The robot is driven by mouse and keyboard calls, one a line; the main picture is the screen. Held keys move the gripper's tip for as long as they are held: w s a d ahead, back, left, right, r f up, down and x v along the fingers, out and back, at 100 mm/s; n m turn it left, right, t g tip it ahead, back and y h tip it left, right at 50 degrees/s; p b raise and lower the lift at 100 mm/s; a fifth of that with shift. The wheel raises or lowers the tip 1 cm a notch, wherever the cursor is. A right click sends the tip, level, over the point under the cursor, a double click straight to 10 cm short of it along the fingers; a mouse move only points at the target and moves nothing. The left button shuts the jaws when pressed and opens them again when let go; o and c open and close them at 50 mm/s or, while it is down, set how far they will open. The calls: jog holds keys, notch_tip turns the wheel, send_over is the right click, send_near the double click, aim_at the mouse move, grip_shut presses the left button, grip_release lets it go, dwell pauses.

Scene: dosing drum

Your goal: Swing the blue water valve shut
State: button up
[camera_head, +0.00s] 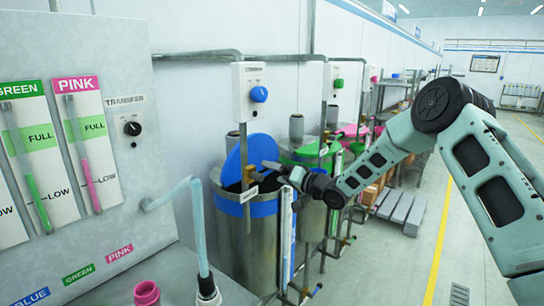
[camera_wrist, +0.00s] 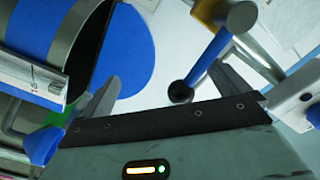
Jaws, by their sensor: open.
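The blue water valve lever (camera_wrist: 207,58) is a blue bar with a dark ball end, running from a brass and metal fitting (camera_wrist: 228,14) at the top of the wrist view. My gripper (camera_wrist: 164,74) is open. The lever's ball end lies between its two fingers in that view, nearer the right finger; I cannot tell whether they touch. In the head view my gripper (camera_head: 276,174) is beside the brass valve body (camera_head: 250,174) on a vertical pipe, in front of the blue-banded drum (camera_head: 236,238). The lever is hard to make out there.
The drum's blue lid (camera_head: 250,152) stands raised just behind my gripper. A control box with a blue knob (camera_head: 259,94) hangs above. Green and pink drums stand farther back. The gauge panel (camera_head: 85,130) fills the left; open floor lies right.

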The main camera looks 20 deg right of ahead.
jog(key=shift+d, duration=0.2)
jog(key=shift+w, duration=0.1)
jog(key=shift+w+d+f+b, duration=0.1)
jog(key=shift+d+f+b, duration=0.1)
jog(key=shift+f+b, duration=0.3)
jog(key=shift+s+a+r, duration=0.3)
jog(key=shift+a+r, duration=0.1)
jog(key=shift+r, duration=0.1)
jog(key=shift+d, duration=0.1)
jog(key=p+v, duration=0.1)
jog(key=v, duration=0.8)
